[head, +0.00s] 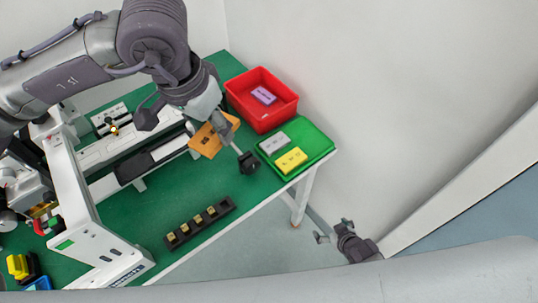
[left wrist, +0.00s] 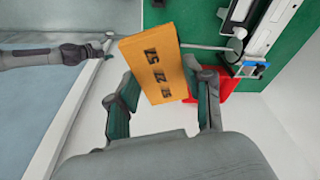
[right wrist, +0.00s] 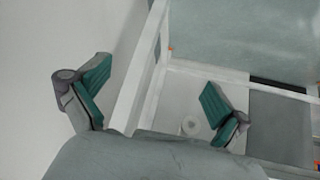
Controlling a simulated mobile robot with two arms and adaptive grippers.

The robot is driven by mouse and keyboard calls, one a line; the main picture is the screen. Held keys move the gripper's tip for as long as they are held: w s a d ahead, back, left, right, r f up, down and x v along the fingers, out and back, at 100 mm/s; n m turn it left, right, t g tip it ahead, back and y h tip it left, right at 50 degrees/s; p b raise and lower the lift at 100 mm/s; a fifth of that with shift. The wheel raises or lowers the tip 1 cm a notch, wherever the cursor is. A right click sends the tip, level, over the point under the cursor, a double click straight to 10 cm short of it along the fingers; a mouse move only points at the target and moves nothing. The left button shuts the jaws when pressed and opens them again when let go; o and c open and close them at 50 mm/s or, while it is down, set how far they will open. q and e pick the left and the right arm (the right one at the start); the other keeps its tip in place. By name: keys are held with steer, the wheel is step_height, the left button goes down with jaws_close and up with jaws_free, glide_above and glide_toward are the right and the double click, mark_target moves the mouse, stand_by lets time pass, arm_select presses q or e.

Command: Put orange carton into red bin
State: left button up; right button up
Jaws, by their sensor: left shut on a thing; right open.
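The orange carton (head: 213,136) is in my left gripper (head: 205,138), held above the green table just left of the red bin. In the left wrist view the carton (left wrist: 155,62) sits tilted between the fingers, dark print facing the camera. The red bin (head: 268,122) stands at the table's far right corner with a purple carton (head: 264,95) inside. Part of the bin (left wrist: 229,84) shows behind the right finger in the left wrist view. My right gripper (head: 328,232) is open and empty, off the table's right side; its spread fingers (right wrist: 155,90) show in the right wrist view.
A green tray (head: 322,150) beside the bin holds a grey carton (head: 274,143) and a yellow carton (head: 291,160). A black rack (head: 187,236) with several small brass-coloured pieces lies near the front edge. A white coder machine (head: 85,215) fills the table's left part.

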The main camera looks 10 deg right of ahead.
steer(key=w+a+r+n+t+y, duration=0.1)
steer(key=w+a+r+y, duration=0.2)
steer(key=r, duration=0.6)
steer(key=w+a+r+n+t+y, duration=0.1)
steer(key=w+a+r+t, duration=0.2)
steer(key=r, duration=0.6)
steer(key=w+a+r+n+y, duration=0.1)
steer(key=w+a+r+y, duration=0.15)
steer(key=a+r, duration=0.45)
steer(key=n+g+y, duration=0.2)
steer(key=n+y, duration=0.3)
steer(key=y, duration=0.2)
glide_toward(202, 130)
steer(key=x, duration=0.9)
steer(key=shift+w+d+f, duration=0.1)
steer(key=shift+d+f, duration=0.05)
steer(key=shift+f, duration=0.2)
